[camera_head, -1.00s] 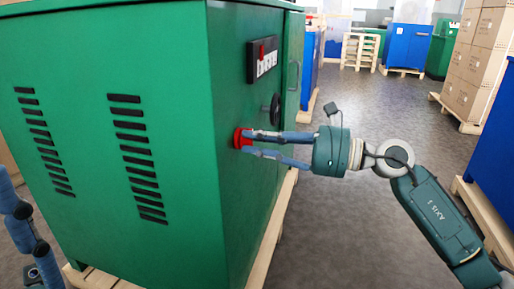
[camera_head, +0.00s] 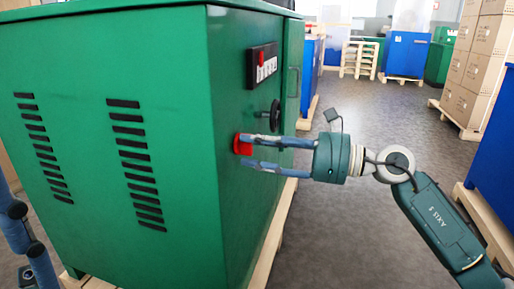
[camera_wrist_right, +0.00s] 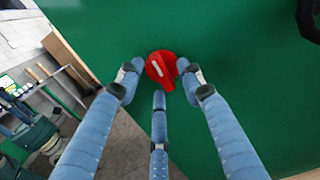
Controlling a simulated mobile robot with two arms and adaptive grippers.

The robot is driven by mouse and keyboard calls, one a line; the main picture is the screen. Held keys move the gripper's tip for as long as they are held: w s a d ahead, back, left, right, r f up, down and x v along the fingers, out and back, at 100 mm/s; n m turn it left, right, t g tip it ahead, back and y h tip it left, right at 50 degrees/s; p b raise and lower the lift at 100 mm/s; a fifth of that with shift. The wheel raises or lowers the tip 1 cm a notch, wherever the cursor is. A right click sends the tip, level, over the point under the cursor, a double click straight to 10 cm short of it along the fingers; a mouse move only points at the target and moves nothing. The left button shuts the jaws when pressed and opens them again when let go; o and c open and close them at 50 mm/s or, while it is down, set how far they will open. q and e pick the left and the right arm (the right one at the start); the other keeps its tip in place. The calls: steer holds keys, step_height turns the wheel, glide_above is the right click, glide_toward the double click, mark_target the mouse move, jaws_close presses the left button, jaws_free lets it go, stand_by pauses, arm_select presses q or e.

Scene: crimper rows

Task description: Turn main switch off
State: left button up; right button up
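The main switch is a red rotary knob (camera_head: 243,145) on the front of the green cabinet (camera_head: 217,230). In the right wrist view the knob (camera_wrist_right: 161,70) shows a white line, tilted from upper left to lower right. My right gripper (camera_head: 245,151) is at the knob, its blue fingers spread apart.
A black handwheel (camera_head: 275,115) sticks out of the cabinet front beyond the knob, under a dark logo plate (camera_head: 262,65). The cabinet stands on a wooden pallet (camera_head: 268,245). Open grey floor (camera_head: 375,125) lies to the right, with a blue cabinet (camera_head: 494,150) at the right edge.

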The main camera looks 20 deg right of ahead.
steer(key=shift+d, duration=0.1)
steer(key=v, duration=1.2)
